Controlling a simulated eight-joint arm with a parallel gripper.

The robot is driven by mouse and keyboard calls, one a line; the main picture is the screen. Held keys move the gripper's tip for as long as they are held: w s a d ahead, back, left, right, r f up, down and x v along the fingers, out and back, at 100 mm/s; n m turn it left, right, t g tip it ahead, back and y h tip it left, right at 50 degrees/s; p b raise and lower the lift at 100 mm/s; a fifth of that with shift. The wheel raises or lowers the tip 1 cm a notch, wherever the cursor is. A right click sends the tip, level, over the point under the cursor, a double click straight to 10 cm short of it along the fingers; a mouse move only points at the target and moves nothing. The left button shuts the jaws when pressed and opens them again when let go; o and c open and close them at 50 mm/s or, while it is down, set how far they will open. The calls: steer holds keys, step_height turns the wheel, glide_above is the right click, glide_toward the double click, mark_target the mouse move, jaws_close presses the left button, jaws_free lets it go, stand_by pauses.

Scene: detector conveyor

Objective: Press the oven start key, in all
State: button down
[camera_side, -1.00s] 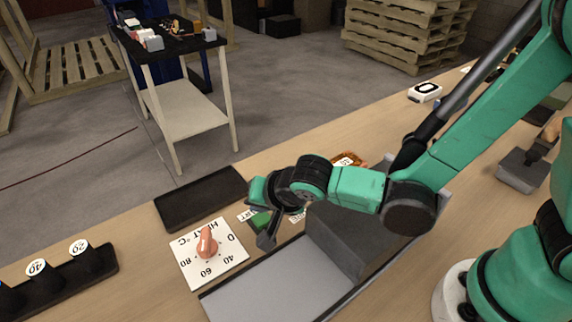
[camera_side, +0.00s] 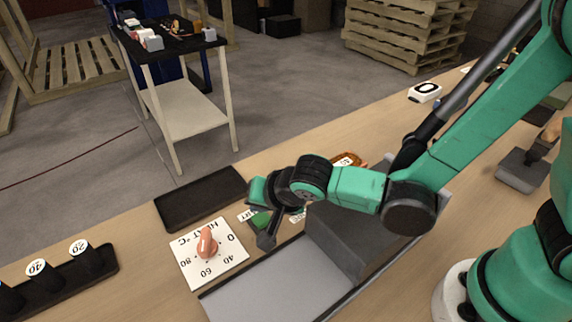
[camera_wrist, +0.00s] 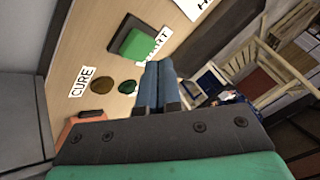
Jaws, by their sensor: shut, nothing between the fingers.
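The green start key (camera_side: 258,221) sits beside a START label (camera_side: 247,215), partly hidden by my gripper in the side view. In the wrist view the green key (camera_wrist: 136,41) stands on a black base next to its START label (camera_wrist: 154,47). My gripper (camera_side: 265,241) is shut and empty, pointing down close to the key. In the wrist view its shut fingers (camera_wrist: 156,72) lie below and right of the key, with a gap in the picture. I cannot tell whether they touch it.
A white HEAT dial plate (camera_side: 211,272) with an orange knob (camera_side: 206,243) lies beside the key. The CURE label (camera_wrist: 83,81) has brown (camera_wrist: 101,86) and dark green (camera_wrist: 127,87) discs nearby.

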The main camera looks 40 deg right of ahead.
mark_target(262, 220)
steer(key=shift+f, duration=0.15)
steer(key=shift+f, duration=0.25)
steer(key=shift+r, duration=0.1)
stand_by(0.4)
steer(key=shift+r, duration=0.35)
steer(key=shift+r, duration=2.5)
